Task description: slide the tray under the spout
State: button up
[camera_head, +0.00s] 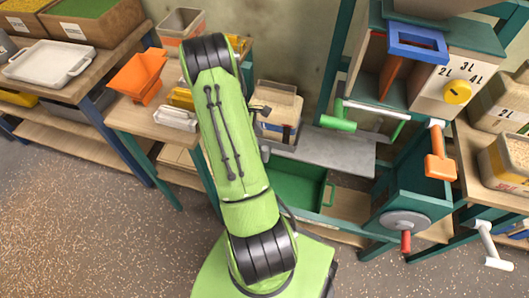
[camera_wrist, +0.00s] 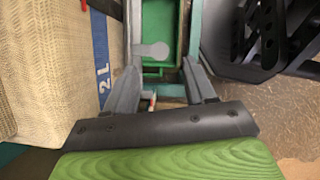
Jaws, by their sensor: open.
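A green tray (camera_head: 298,182) with a green loop handle sits low in the teal-framed machine, below a grey metal plate (camera_head: 335,150). I cannot make out the spout for certain. My gripper (camera_wrist: 163,88) is open, with a clear gap between its two grey fingers. In the wrist view a green open box (camera_wrist: 166,28), likely the same tray, lies beyond the fingertips, apart from them. A grey round-ended piece (camera_wrist: 151,51) lies across it. In the head view my arm hides most of the gripper.
A bin marked 2L (camera_wrist: 52,65) stands close left of my gripper. The machine carries a blue frame (camera_head: 418,42), a yellow knob (camera_head: 457,92), an orange-handled lever (camera_head: 438,158) and a red-handled crank (camera_head: 405,222). A white tray (camera_head: 48,64) lies on the left bench. Floor is clear at lower left.

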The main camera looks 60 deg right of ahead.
aim_at(267, 152)
jog(key=b+x, duration=0.2)
jog(key=x, duration=0.7)
jog(key=shift+f+b, duration=0.3)
jog(key=shift+f, duration=0.1)
jog(key=shift+c, duration=0.2)
grip_shut()
